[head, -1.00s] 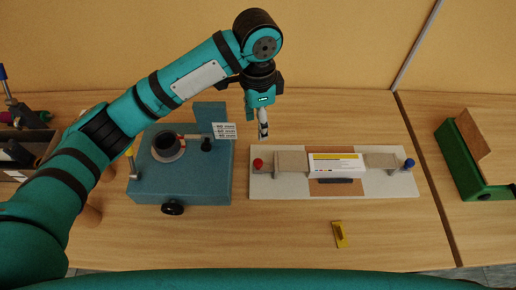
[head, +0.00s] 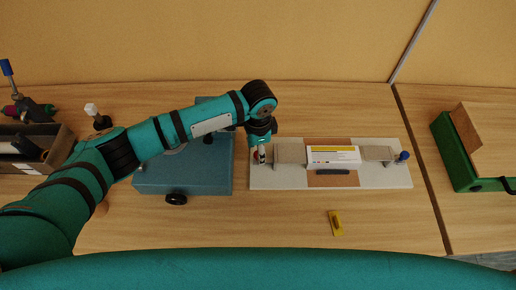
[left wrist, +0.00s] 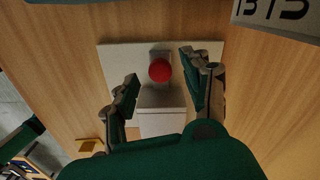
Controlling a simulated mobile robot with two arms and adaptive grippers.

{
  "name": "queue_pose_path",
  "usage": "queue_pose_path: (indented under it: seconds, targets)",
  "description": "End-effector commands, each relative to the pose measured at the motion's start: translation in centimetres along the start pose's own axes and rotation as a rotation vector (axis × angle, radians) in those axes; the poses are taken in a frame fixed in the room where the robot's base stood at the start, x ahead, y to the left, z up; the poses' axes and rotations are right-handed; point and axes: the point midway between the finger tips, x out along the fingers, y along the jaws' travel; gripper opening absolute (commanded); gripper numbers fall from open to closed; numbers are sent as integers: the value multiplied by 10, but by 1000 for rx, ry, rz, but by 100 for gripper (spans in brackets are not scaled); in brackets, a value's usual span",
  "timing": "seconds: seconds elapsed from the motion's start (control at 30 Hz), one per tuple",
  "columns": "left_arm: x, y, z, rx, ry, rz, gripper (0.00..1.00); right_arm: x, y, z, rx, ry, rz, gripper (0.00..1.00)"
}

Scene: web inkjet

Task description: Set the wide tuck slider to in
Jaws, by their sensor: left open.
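A pale board (head: 330,183) on the bench bears two grey sliders, one on each side of a white carton (head: 333,154) with a yellow stripe. The left slider (head: 290,154) looks the broader and has a red knob, seen clearly in the left wrist view (left wrist: 160,70). The right slider (head: 377,153) has a blue knob (head: 403,156). My left gripper (head: 261,158) is open over the board's left end and mostly hides the red knob in the head view. In the left wrist view its fingers (left wrist: 157,88) are apart on either side of the knob; contact cannot be told.
A blue machine (head: 185,178) stands left of the board, under my left arm. A yellow block (head: 336,223) lies in front. A green holder (head: 455,160) stands at the right.

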Motion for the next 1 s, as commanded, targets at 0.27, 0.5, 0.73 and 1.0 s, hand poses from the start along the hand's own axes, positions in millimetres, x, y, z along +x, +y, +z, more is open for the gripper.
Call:
queue_pose_path:
  seconds: [0.27, 0.5, 0.73, 1.0]
  targets:
    - [12, 0, 0, 0, -1, -1, 49, -2, 1, 0, 0, -1, 1, 40]
    - [12, 0, 0, 0, 0, -1, 39, -2, 1, 1, 0, -2, 1, 40]
    - [11, 0, 0, 0, 0, -1, 8, -2, 0, 1, 0, -3, 1, 40]
    - [11, 0, 0, 0, 0, -1, 0, -2, 0, 2, 0, -4, 0, 40]
